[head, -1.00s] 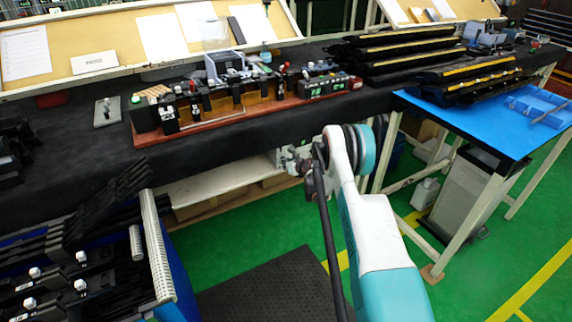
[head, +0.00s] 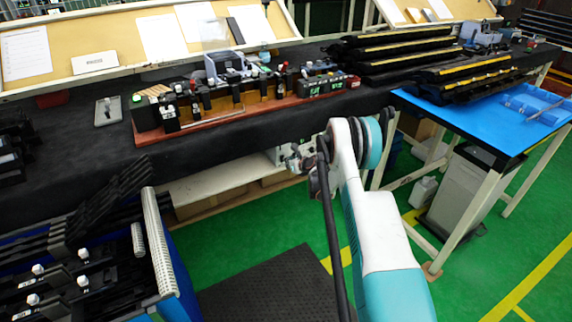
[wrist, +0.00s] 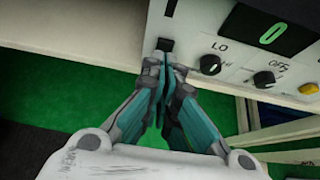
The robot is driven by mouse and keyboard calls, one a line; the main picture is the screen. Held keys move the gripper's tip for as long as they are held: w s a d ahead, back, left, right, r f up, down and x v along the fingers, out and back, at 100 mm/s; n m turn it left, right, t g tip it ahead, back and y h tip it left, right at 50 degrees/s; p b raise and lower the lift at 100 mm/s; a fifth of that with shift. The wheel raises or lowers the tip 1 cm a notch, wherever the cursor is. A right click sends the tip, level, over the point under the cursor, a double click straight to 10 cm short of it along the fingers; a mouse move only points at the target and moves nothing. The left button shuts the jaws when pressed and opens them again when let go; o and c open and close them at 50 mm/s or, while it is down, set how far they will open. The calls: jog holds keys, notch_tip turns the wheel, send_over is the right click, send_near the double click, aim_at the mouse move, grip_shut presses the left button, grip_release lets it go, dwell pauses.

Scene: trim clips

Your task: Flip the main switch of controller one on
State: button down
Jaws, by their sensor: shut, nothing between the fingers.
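A pale controller box (wrist: 190,35) fills the top of the wrist view. Its front has a small black square switch (wrist: 165,44), a black knob (wrist: 210,65) by "LO", another knob (wrist: 264,79) by "OFF", a yellow button (wrist: 309,88) and a display with a green figure (wrist: 272,33). No controller number is readable. My gripper (wrist: 161,60) is shut and empty, its tips just below the black switch; I cannot tell whether they touch it. In the head view, part of the box (head: 280,157) shows under the bench edge, with my gripper (head: 296,164) small beside it.
A black-covered bench (head: 80,140) holds a red-brown fixture board (head: 215,121) above my gripper. A blue-topped table (head: 470,120) stands to the right. A rack of black parts (head: 85,255) is at the lower left. Green floor lies below.

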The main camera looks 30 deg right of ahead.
jog(key=r+p+v, duration=0.1)
jog(key=p+v, duration=0.2)
jog(key=v, duration=0.7)
jog(key=shift+r+p, duration=0.4)
jog(key=shift+a, duration=0.1)
jog(key=s+a+r+n+g, duration=0.1)
jog(key=s+a+r+n, duration=0.2)
jog(key=a+r+n, duration=0.7)
jog(key=s+a+r+n+g, duration=0.1)
jog(key=s+a+r+n, duration=0.3)
jog(key=r, duration=1)
jog(key=s+a+r+n+g+p, duration=0.1)
jog(key=s+a+r+n, duration=0.8)
jog(key=s, duration=0.4)
jog(key=s+a+n+g, duration=0.1)
jog(key=s+n, duration=0.5)
jog(key=s, duration=0.6)
jog(key=s+a+n+g+b, duration=0.1)
jog(key=s+a+n, duration=0.3)
jog(key=s, duration=0.9)
jog(key=shift+f+n+h, duration=0.3)
jog(key=shift+f+n, duration=0.2)
jog(key=shift+n, duration=0.7)
